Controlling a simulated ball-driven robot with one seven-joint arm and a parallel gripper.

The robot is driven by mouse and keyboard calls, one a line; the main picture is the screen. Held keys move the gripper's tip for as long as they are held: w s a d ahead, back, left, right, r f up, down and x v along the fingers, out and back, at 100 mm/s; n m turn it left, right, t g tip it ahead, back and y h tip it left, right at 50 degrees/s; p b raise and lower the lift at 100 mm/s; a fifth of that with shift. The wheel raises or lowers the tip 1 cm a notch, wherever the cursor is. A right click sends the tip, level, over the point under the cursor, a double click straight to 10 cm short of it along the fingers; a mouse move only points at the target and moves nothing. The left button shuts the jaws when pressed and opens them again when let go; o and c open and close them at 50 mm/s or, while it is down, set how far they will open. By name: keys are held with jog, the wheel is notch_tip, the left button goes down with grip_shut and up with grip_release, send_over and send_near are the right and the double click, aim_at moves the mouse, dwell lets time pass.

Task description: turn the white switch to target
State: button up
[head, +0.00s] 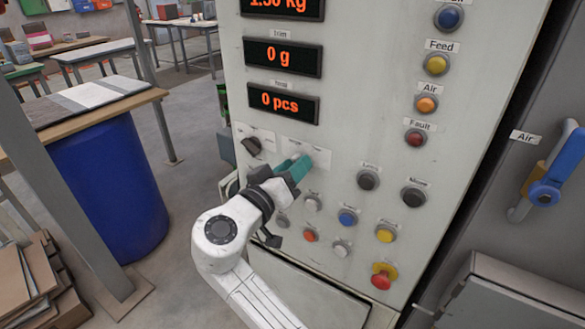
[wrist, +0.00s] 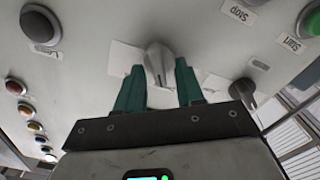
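The white switch (wrist: 158,64) is a pale tapered knob on a white label plate. In the wrist view it stands between the two teal fingertips of my gripper (wrist: 160,78). The fingers are spread to either side of the knob, with narrow gaps showing. In the head view my gripper (head: 297,166) reaches up to the panel face, and the fingers hide most of the switch. I cannot read a target mark around the switch.
A dark switch (head: 252,146) sits close left of my gripper on the grey panel (head: 360,130). Buttons lie right and below, including a red emergency stop (head: 382,276). Displays (head: 283,103) are above. A blue barrel (head: 110,190) stands left.

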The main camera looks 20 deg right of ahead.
jog(key=b+v, duration=0.2)
jog(key=v, duration=0.9)
dwell(0.4)
jog(key=s+d+f+n+g+y, duration=0.1)
jog(key=s+d+f+g+y, duration=0.15)
jog(key=d+f, duration=0.35)
jog(key=s+d+f+g+y, duration=0.1)
jog(key=s+d+f+y, duration=0.2)
jog(key=f, duration=0.5)
jog(key=s+d+f+n+g+y, duration=0.1)
jog(key=s+d+f+g, duration=0.1)
jog(key=s+d+f, duration=0.4)
jog(key=s+d+f+n+g+y, duration=0.1)
jog(key=s+f+y, duration=0.3)
jog(key=s, duration=0.6)
jog(key=s+d+f+n+g+y, duration=0.1)
jog(key=s+f+g+y, duration=0.2)
jog(key=s+f, duration=0.6)
jog(key=shift+s+y, duration=0.45)
jog(key=shift+s, duration=0.2)
